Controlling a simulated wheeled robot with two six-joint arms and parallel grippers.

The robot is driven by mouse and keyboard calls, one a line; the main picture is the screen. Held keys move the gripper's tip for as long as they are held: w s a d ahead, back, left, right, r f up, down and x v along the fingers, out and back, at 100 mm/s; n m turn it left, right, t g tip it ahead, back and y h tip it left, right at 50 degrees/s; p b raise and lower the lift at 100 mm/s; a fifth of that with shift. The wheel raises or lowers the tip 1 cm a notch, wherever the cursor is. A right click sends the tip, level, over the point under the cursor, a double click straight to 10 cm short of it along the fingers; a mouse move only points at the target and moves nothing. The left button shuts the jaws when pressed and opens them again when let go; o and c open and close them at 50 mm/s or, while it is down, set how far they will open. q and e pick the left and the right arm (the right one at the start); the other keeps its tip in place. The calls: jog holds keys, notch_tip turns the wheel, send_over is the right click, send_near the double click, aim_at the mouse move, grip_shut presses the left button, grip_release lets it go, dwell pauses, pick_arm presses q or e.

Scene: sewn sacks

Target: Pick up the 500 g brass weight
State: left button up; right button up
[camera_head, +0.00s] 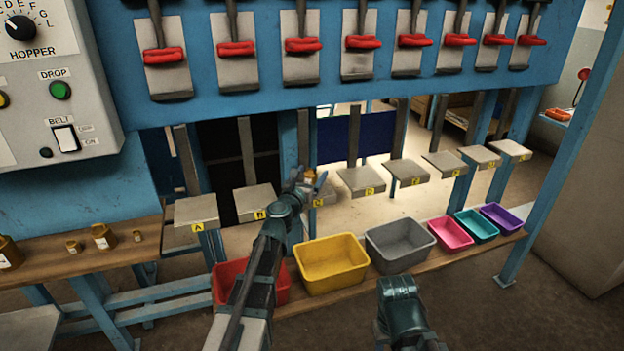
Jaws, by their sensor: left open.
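Brass weights stand on the wooden shelf at the left: a large one (8,252) cut by the picture edge, a medium one (104,236), and small ones (73,247) and (137,236). Their markings are too small to read, so I cannot tell which is 500 g. A small brass-coloured thing (310,173) shows at plate C, partly behind my left gripper (306,182). My left gripper is open there, well right of the shelf weights; whether it touches that thing is unclear. Only a link of my right arm shows at bottom centre; its fingers are out of sight.
Lettered grey plates, such as plate A (197,211) and plate D (361,181), stick out below red-handled levers (236,48). A row of bins, including red (226,272), yellow (331,262) and grey (400,245), stands on a low bench. A hopper panel (50,80) hangs above the shelf.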

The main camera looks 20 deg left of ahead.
pick_arm(q)
grip_shut()
dwell(0.3)
jog(key=shift+r, duration=0.15)
pick_arm(e)
jog(key=shift+r, duration=0.1)
